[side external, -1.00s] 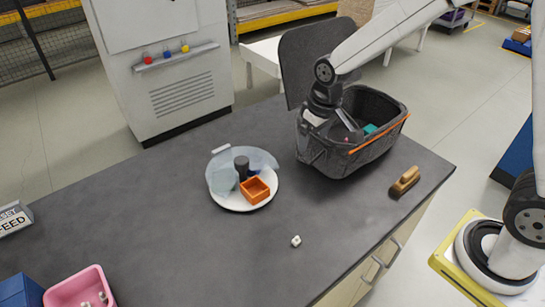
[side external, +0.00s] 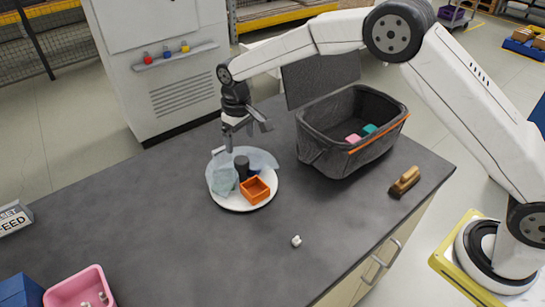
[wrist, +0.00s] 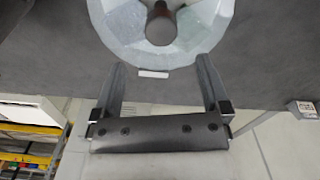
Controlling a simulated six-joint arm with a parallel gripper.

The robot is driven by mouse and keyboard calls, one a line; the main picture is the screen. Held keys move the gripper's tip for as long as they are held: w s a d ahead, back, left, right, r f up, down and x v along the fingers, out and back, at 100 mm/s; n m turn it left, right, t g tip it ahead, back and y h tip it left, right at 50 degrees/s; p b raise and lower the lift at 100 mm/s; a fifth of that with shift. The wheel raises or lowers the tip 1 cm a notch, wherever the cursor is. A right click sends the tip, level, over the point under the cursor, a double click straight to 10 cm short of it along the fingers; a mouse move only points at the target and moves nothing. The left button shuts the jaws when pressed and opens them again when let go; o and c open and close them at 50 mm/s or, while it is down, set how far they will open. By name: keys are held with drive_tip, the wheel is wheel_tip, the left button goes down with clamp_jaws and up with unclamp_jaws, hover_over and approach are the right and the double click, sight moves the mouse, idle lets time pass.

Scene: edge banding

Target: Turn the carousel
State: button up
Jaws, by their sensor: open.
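The carousel is a round white plate (side external: 235,205) on the dark bench, with a dark post (side external: 242,165) in its middle. A translucent bluish cover (side external: 263,158) spans its far part, and an orange square tray (side external: 255,190) sits on its near right. In the wrist view, the pale cover (wrist: 110,20) and the brown-topped post (wrist: 160,22) are at the top, with a small white tab (wrist: 153,74) at the rim. My gripper (side external: 247,135) is above the carousel's far edge, open and empty. In the wrist view its fingers (wrist: 159,68) stand either side of the tab; contact cannot be told.
A black open bin (side external: 345,155) with pink and teal pieces stands to the right, its lid raised. A wooden brush (side external: 404,181) lies near the right edge. A small white piece (side external: 296,241) lies in front. A pink tray (side external: 82,292) is at front left.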

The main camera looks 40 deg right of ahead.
sight(241, 159)
drive_tip(key=shift+f, duration=0.25)
drive_tip(key=shift+f, duration=3.7)
clamp_jaws()
